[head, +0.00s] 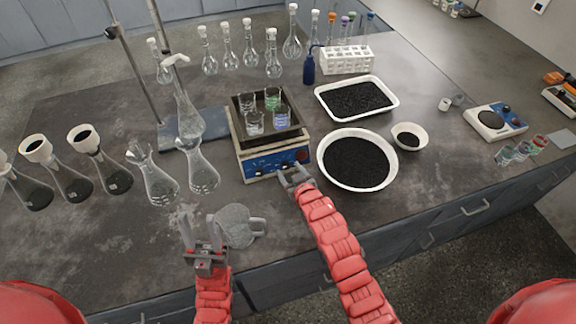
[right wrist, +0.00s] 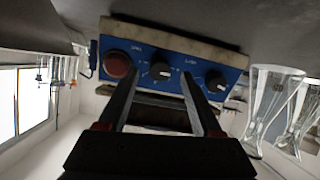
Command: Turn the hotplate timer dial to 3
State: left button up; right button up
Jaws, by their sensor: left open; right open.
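A cream box-shaped unit (head: 237,146) with a blue front panel (head: 258,168) stands mid-bench, a dark tray with small beakers on top. In the right wrist view the blue panel (right wrist: 233,75) shows a red round knob (right wrist: 117,65) and two black dials, a middle one (right wrist: 161,73) and another (right wrist: 216,81). The small lettering and pointer settings are not readable. My right gripper (head: 291,174) is open at the panel, its fingers (right wrist: 161,84) on either side of the middle dial; contact cannot be told. My left gripper (head: 201,226) is open and empty, low over the front bench.
A glass beaker (head: 240,226) stands beside my left gripper. Flasks (head: 160,185) crowd the left. A round white bowl (head: 357,185) of black grains sits right of the unit. A small device with a dark round plate (head: 491,119) is at far right.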

aim_at(286, 165)
jog(key=shift+x, duration=1.1)
grip_shut()
